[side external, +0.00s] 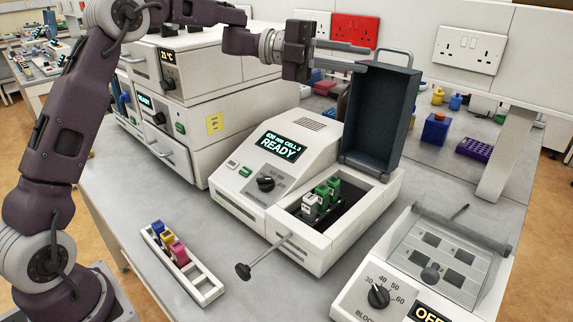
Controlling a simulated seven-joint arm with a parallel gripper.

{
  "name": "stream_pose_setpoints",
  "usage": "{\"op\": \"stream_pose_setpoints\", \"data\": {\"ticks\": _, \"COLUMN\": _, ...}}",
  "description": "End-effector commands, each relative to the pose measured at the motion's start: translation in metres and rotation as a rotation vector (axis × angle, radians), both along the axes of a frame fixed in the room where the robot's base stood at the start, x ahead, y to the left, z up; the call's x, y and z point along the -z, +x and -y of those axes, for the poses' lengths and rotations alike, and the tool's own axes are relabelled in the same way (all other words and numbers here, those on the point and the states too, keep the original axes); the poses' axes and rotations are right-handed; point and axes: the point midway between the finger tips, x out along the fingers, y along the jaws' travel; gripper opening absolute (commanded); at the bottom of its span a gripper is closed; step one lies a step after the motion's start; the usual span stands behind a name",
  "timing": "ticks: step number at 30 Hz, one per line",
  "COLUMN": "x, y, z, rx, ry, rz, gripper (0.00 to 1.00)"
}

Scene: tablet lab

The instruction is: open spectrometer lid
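The white spectrometer (300,175) stands on the bench, its display reading READY. Its dark grey lid (385,115) stands raised, roughly upright at the back of the cell compartment, hollow inner side showing. A loop handle (395,54) is at the lid's top edge. The compartment is uncovered, with white and green cell holders or cuvettes (321,199) in it. My gripper (366,59) is at the lid's upper left edge, fingers pointing right. The two fingers are apart with nothing seen between them. I cannot tell whether a fingertip touches the lid.
A white rack (203,287) with blue, yellow and pink-capped cuvettes lies at the front left. A block heater (425,270) stands at the front right. Stacked instruments (200,95) stand left of the spectrometer. A rod with a dark knob (243,271) sticks out from the spectrometer's front.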

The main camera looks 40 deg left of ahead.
Motion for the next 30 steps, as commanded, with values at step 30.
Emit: {"op": "stream_pose_setpoints", "data": {"ticks": 30, "x": 0.148, "y": -0.175, "z": 0.0, "rx": -0.001, "ry": -0.005, "rz": 0.336, "gripper": 0.18}}
